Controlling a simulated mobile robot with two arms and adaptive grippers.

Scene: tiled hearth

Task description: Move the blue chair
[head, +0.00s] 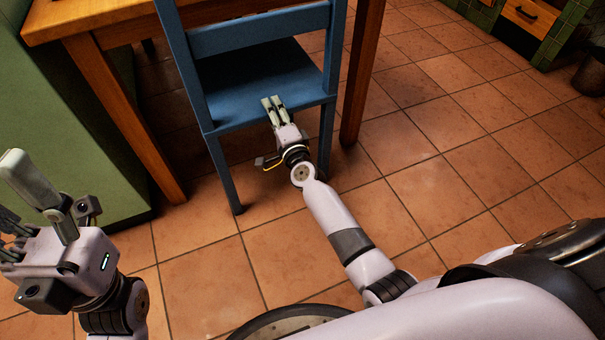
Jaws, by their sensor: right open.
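The blue chair (220,105) stands upright at the top middle of the head view, its backrest towards me and its seat partly under the wooden table. My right gripper (273,103) is at the rear edge of the seat, below the backrest rail and between the two back posts. Its fingers are apart and overlap the seat edge in the picture; I cannot tell if they touch it. My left gripper (25,200) is at the far left, away from the chair, with its fingers partly cut off by the frame.
The wooden table (85,22) stands around the chair, with one leg (360,75) close on its right. A green cabinet (70,130) is at the left. A green tiled unit with a drawer (530,14) is at the top right.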

